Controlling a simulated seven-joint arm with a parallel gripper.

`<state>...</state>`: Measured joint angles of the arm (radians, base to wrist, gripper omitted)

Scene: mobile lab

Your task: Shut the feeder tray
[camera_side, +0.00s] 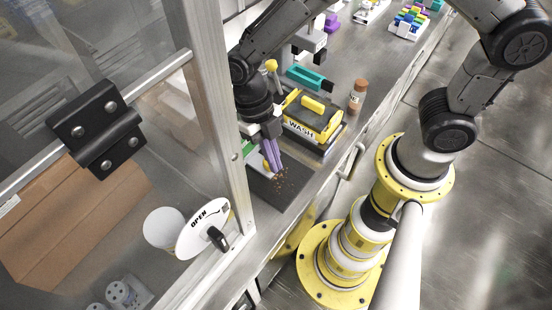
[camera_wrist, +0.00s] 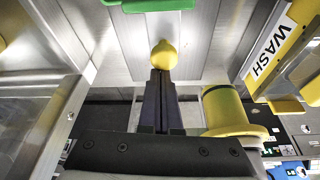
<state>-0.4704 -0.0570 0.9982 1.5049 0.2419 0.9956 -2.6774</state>
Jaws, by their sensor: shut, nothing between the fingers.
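My gripper (camera_side: 274,168) points down with its purple fingers together, over a dark flat surface (camera_side: 262,195) scattered with small brown grains. That surface may be the feeder tray; I cannot tell for sure, nor how far any tray stands out. In the wrist view, the dark fingers of my gripper (camera_wrist: 160,76) are shut and empty. A round yellow knob (camera_wrist: 163,53) shows right beyond their tips. I cannot tell whether the tips touch it. A green handle (camera_wrist: 158,5) shows at the top edge, on a pale metal surface.
A yellow and black WASH box (camera_side: 312,115) stands beside my gripper; its label (camera_wrist: 272,50) shows at right in the wrist view. A brown-capped bottle (camera_side: 358,95) and a teal block (camera_side: 307,78) stand behind.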

